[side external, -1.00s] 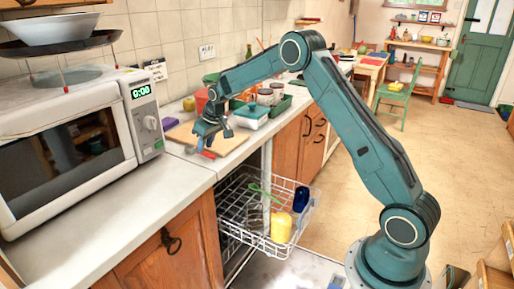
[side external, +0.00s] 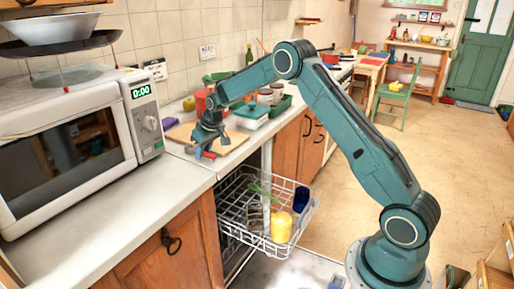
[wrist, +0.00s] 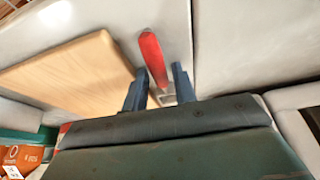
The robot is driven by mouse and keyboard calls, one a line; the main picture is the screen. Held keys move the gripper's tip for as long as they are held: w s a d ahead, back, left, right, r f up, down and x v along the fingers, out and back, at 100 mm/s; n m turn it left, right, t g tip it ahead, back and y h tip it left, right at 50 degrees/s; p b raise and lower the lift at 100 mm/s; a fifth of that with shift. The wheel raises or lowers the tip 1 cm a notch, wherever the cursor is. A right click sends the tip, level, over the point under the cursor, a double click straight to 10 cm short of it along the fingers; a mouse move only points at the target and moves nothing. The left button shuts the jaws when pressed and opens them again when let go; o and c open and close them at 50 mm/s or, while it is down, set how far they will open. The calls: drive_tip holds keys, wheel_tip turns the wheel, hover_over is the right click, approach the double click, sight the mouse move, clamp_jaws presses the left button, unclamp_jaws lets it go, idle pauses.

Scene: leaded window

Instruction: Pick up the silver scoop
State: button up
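A tool with a red handle (wrist: 152,58) lies on the pale worktop beside the wooden board. A small grey metal part (wrist: 166,99) shows at its near end, between my gripper's fingers. The rest of its head is hidden, so I cannot tell whether it is the silver scoop. No other silver scoop shows clearly. My gripper (wrist: 160,85) is open, with one blue finger on each side of the tool and gaps visible. In the side external view my gripper (side external: 199,151) points down, low over the worktop, beside the red handle (side external: 210,155).
The wooden board (wrist: 75,70) is close to the left finger in the wrist view. A microwave (side external: 75,140) stands left on the worktop. Tubs and mugs (side external: 264,97) stand behind my gripper. A pulled-out dish rack (side external: 268,213) with a yellow cup is below the counter edge.

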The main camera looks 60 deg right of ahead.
drive_tip(key=shift+f, duration=0.15)
clamp_jaws()
drive_tip(key=shift+r, duration=0.2)
wheel_tip(320, 180, up, 20)
idle(0.8)
drive_tip(key=shift+d+f, duration=0.1)
idle(0.5)
